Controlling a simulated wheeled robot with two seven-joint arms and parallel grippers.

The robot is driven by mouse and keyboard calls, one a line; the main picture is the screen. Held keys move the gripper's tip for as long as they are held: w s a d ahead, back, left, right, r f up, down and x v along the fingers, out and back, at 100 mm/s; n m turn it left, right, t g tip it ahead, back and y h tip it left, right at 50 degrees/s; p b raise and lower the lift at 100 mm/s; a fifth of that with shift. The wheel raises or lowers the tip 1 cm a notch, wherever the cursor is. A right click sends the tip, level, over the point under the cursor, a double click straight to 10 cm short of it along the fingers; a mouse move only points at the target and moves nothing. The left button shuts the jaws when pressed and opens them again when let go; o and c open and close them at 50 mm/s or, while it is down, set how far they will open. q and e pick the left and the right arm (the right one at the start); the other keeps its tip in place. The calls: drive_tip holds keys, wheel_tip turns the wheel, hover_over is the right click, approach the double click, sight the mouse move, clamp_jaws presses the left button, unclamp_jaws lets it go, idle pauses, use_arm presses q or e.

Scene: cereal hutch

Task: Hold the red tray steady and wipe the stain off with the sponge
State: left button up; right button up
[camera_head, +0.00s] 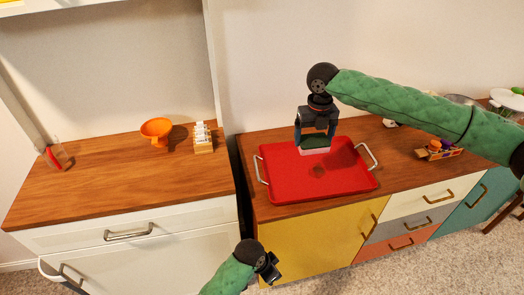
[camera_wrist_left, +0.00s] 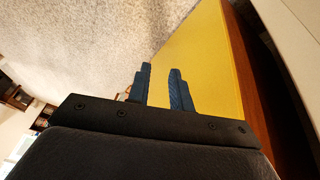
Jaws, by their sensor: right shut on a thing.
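The red tray (camera_head: 345,182) lies on the wooden top of the right-hand cabinet, with a metal handle at each end. A dark brownish stain (camera_head: 318,170) shows near its middle. My right gripper (camera_head: 315,138) is above the tray's back part, shut on the sponge (camera_head: 314,145), which has a dark upper side and a pale lower side. I cannot tell whether the sponge touches the tray. My left gripper (camera_head: 270,270) is low in front of the cabinets, away from the tray. In the left wrist view its two blue fingers (camera_wrist_left: 160,88) are apart with nothing between them.
An orange bowl (camera_head: 157,128) and a small rack of white items (camera_head: 203,138) stand on the left counter, with a glass (camera_head: 56,155) at its far left. A box of small items (camera_head: 440,150) sits right of the tray. A gap separates the two cabinets.

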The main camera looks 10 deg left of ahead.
use_arm(q)
drive_tip(key=w+d+r+m+g, duration=0.1)
drive_tip(key=w+d+r+m, duration=0.35)
drive_tip(key=r+m, duration=0.4)
drive_tip(key=w+d+r+m, duration=0.45)
drive_tip(key=r+m, duration=0.25)
drive_tip(key=r, duration=0.2)
drive_tip(key=w+a+r+m+y, duration=0.1)
drive_tip(key=w+a+r+m, duration=0.1)
drive_tip(key=w+a+r+m+y, duration=0.1)
drive_tip(key=w+a+r+m, duration=0.1)
drive_tip(key=r, duration=0.1)
drive_tip(key=w+a+r+m+y, duration=0.1)
drive_tip(key=w+a+r+m, duration=0.1)
drive_tip(key=shift+w+a+r+m, duration=0.25)
drive_tip(key=shift+w+a+r, duration=0.1)
drive_tip(key=shift+a+r, duration=0.05)
drive_tip(key=w+a+r+m+t+y, duration=0.1)
drive_tip(key=w+a+r+m+y, duration=0.1)
drive_tip(key=w+a+r, duration=0.25)
drive_tip(key=t+y, duration=0.2)
approach(256, 164)
drive_tip(key=x, duration=1)
drive_tip(key=shift+w+a+f, duration=0.1)
drive_tip(key=shift+f, duration=0.3)
clamp_jaws()
